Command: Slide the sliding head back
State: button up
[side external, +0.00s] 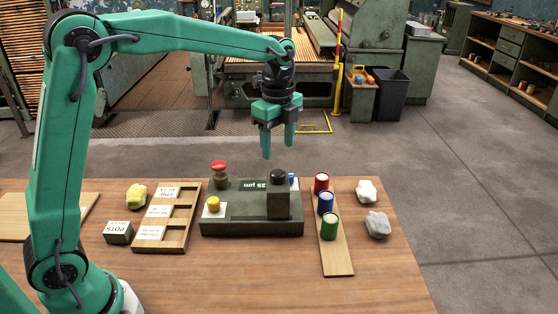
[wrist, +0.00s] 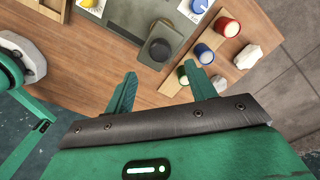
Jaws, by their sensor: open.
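The sliding head (side external: 279,200) is a dark grey block with a black round knob (side external: 279,175) on top. It sits at the right part of a grey-green machine base (side external: 245,228) on the table. In the wrist view the head (wrist: 156,55) lies ahead of the fingers, near the top middle.
A wooden tray (side external: 178,246) stands left. A board (side external: 337,262) with red, blue and green cylinders stands right, beside pale lumps (side external: 377,224).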

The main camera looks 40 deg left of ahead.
aim_at(277, 172)
jog(key=shift+f, duration=0.15)
jog(key=shift+f, duration=3.75)
grip_shut()
